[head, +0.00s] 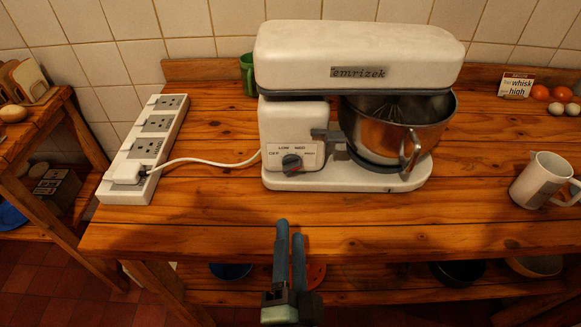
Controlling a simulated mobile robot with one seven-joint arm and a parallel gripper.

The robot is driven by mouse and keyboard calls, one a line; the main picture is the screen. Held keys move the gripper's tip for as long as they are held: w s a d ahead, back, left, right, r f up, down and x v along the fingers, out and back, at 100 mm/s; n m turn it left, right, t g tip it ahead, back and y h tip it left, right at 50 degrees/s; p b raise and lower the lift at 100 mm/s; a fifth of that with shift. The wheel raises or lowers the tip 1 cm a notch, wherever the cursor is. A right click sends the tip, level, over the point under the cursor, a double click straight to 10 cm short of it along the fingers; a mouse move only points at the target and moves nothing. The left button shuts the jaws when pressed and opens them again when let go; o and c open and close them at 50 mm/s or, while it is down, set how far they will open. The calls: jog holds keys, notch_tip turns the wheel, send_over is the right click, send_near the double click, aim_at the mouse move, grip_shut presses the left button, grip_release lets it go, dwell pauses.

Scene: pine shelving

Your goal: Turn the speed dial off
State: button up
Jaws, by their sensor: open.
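The white stand mixer (350,55) stands on the wooden table. Its speed dial (292,163) is a dark round knob on the front of the base, with OFF, LOW, MED and HIGH printed around it. The knob's exact pointer position is too small to read surely. My gripper (290,230) is in front of the table's front edge, below the dial in the picture. Its two blue fingers point toward the mixer; they are open with nothing between them and are apart from the dial.
A metal bowl (385,135) sits under the mixer head. A white power strip (158,125) with a plugged cord (215,161) lies left. A white mug (540,180) stands right. The table front is clear.

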aim_at(290, 171)
jog(key=w, duration=1.2)
jog(key=shift+w, duration=0.25)
grip_shut()
